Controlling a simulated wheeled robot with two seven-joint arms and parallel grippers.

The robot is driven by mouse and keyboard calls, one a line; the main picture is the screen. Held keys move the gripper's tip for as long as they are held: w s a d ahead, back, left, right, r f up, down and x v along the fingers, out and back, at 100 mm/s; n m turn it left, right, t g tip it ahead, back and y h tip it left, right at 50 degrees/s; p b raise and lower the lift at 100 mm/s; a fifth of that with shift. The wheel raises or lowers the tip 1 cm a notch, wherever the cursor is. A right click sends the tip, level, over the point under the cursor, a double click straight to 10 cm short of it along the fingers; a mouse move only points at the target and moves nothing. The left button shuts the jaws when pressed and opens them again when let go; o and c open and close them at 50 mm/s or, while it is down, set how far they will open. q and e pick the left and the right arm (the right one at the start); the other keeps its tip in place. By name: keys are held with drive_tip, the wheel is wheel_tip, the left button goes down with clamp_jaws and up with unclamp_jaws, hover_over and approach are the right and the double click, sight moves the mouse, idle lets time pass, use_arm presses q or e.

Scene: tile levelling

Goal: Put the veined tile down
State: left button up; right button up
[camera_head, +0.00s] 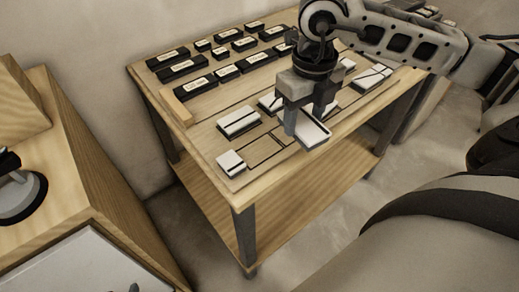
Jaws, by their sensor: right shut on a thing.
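My right gripper (306,122) reaches down over the front of the wooden table (205,125) and is shut on a white tile (314,136) with a dark edge. I take this as the veined tile; its veins are too small to make out, and the fingers hide part of it. The tile is near the table's front edge; I cannot tell whether it touches the top. Dark outlines (265,150) mark bare spots left of it. My left gripper is not in view.
White tiles with dark lines lie nearby: one (239,121) left of the gripper, a small one (230,163) at the front left corner, others behind the gripper. Black labelled blocks (182,69) stand in rows at the back. A wooden strip (176,108) lies at the left.

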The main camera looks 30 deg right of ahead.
drive_tip(key=s+d+r+m, duration=0.2)
drive_tip(key=d+m, duration=0.2)
drive_tip(key=m, duration=1.3)
drive_tip(key=w+a+f, duration=0.1)
drive_tip(key=w, duration=0.1)
drive_tip(key=w+a+f+p, duration=0.1)
drive_tip(key=w+a, duration=0.1)
drive_tip(key=w+a+f+p, duration=0.1)
drive_tip(key=w+a, duration=0.1)
drive_tip(key=shift+a+f, duration=0.1)
drive_tip(key=shift+f, duration=0.05)
hover_over(259, 150)
drive_tip(key=f, duration=0.5)
drive_tip(key=shift+s+d+f, duration=0.25)
drive_tip(key=shift+s+f, duration=0.05)
drive_tip(key=shift+s, duration=0.05)
drive_tip(key=f, duration=0.2)
drive_tip(key=f+p, duration=0.1)
drive_tip(key=shift+w+a, duration=0.25)
drive_tip(key=shift+f, duration=0.4)
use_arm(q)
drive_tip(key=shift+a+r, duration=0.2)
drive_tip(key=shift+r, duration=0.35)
use_arm(e)
drive_tip(key=shift+f, duration=0.1)
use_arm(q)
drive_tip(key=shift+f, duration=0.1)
use_arm(e)
drive_tip(key=shift+f, duration=0.1)
